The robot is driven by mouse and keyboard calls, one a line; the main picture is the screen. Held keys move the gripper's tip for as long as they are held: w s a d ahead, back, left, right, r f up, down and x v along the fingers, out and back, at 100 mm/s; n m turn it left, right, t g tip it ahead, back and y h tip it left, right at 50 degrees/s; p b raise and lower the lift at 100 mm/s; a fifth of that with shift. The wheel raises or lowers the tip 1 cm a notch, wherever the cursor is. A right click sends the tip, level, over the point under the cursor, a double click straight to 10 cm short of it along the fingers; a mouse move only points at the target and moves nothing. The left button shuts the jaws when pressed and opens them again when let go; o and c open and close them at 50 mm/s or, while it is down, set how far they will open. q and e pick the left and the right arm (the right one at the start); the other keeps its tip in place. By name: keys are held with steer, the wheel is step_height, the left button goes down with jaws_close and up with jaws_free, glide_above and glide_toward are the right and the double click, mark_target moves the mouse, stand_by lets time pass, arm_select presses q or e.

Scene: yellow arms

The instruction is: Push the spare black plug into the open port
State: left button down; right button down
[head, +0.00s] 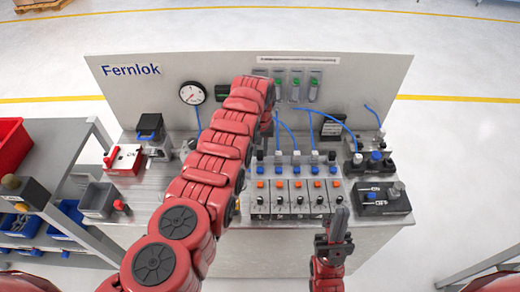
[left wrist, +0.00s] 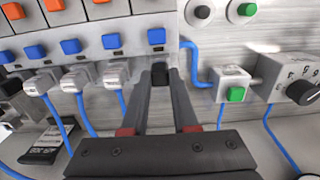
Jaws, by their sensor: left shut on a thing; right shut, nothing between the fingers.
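In the left wrist view my left gripper (left wrist: 160,84) is shut on the black plug (left wrist: 160,71). The plug is at the end of the row on the grey valve block (left wrist: 125,38), just below a blue button (left wrist: 156,37). Its front end is against or in the block; I cannot tell how deep. The port opening is hidden by the plug and fingers. In the head view my left arm reaches over the bench, and its gripper is mostly hidden. My right gripper (head: 339,222) is shut and empty, in front of the block's right end.
White connectors with blue tubes (left wrist: 78,78) fill the neighbouring ports. A small box with a green button (left wrist: 235,94) and a dial box (left wrist: 297,90) stand close by.

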arm_select(q)
steer(key=shift+f, duration=0.25)
steer(key=c, duration=0.6)
jaws_free()
steer(key=shift+r, duration=0.1)
step_height(320, 180, up, 8)
steer(key=p, duration=0.5)
steer(key=shift+r+p, duration=0.15)
steer(key=shift+p, duration=0.2)
steer(key=shift+r, duration=0.3)
